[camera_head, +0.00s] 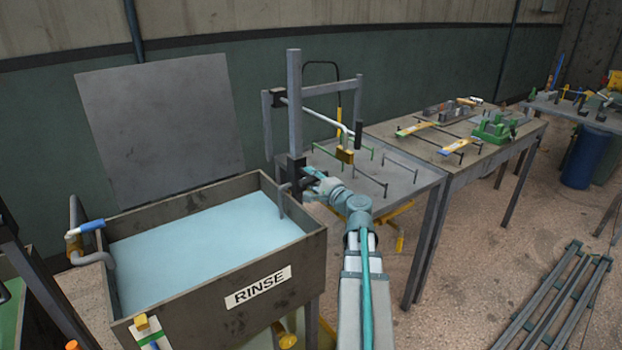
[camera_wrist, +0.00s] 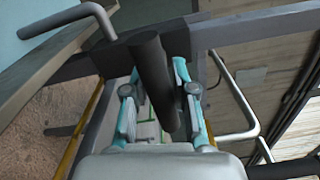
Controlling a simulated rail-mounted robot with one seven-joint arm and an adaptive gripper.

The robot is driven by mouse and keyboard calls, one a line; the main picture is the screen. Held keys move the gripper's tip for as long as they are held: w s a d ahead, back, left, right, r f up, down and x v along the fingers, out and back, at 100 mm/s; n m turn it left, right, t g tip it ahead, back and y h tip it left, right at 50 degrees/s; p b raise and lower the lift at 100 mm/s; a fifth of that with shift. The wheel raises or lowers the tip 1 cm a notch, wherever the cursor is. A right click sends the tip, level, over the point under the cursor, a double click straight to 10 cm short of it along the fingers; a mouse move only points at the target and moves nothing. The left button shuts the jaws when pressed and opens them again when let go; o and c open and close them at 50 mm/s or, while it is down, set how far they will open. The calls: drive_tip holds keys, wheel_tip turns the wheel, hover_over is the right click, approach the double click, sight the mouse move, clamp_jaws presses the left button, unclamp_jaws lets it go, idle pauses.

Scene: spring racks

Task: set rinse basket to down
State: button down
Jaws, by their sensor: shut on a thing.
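The rinse tank (camera_head: 262,288), a dark metal trough labelled RINSE, stands at the left in the head view and holds pale blue liquid (camera_head: 195,240). A grey upright post (camera_head: 294,100) rises at its right back corner, with a dark block (camera_head: 296,168) low on it. My gripper (camera_head: 314,182) is beside this post at the tank's right edge. In the wrist view my gripper (camera_wrist: 160,98) is shut on a dark round handle (camera_wrist: 152,70), with one finger on each side. A bent grey rod (camera_wrist: 75,18) is near the handle. I cannot make out a basket in the liquid.
A grey lid or panel (camera_head: 160,125) stands behind the tank. A blue-handled valve (camera_head: 91,225) is at the tank's left. A metal table (camera_head: 400,172) with rods and a frame holding a brass block (camera_head: 345,155) is close to the right. Metal rails (camera_head: 560,295) lie on the floor.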

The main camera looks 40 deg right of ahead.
drive_tip(key=shift+s+a+f, duration=0.15)
drive_tip(key=shift+f, duration=0.2)
drive_tip(key=c, duration=1.1)
unclamp_jaws()
drive_tip(key=shift+o, duration=0.4)
drive_tip(key=shift+r, duration=0.1)
drive_tip(key=s, duration=0.7)
drive_tip(key=shift+s+a, duration=0.15)
drive_tip(key=shift+s, duration=0.05)
